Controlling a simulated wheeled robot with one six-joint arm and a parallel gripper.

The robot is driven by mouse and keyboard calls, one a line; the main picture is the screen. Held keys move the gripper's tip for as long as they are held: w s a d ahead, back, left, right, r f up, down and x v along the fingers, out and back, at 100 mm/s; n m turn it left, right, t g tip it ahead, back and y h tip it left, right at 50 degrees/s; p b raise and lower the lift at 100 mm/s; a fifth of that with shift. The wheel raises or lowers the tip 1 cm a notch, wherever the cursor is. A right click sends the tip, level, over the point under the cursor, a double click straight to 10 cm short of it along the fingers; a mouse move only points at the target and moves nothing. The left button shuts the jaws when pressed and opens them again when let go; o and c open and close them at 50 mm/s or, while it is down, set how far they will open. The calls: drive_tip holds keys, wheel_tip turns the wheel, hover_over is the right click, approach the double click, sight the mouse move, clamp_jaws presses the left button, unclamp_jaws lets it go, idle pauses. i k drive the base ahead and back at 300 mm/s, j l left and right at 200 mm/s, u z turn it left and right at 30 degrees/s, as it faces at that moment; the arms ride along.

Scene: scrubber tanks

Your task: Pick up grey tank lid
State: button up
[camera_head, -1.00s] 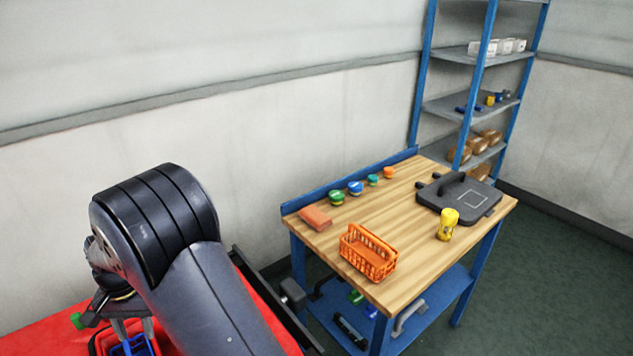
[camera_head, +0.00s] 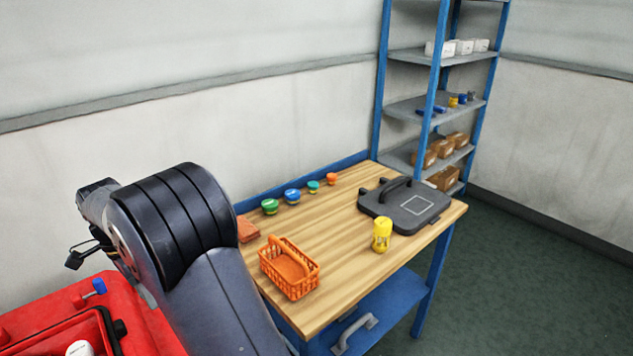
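A dark grey flat lid (camera_head: 431,217) with a raised handle and a pale square outline lies on the far right part of the wooden workbench (camera_head: 335,247). I take it to be the grey tank lid; nothing is touching its handle. My arm fills the lower left of the view, well left of the lid. My gripper is mostly hidden behind my arm links, above or beside the red surface, and its fingers cannot be made out clearly.
A yellow bottle (camera_head: 382,236) stands just in front of the lid. An orange basket (camera_head: 300,285) stands near the front edge. Several small colored pots, one green (camera_head: 269,206), line the back. A blue shelf rack (camera_head: 380,95) stands behind the bench. Open floor (camera_head: 520,270) lies right.

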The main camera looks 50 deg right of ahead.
sight(410, 204)
drive_tip(key=l+z, duration=0.15)
drive_tip(key=l, duration=1.8)
drive_tip(key=l+z, duration=0.15)
drive_tip(key=l, duration=1.8)
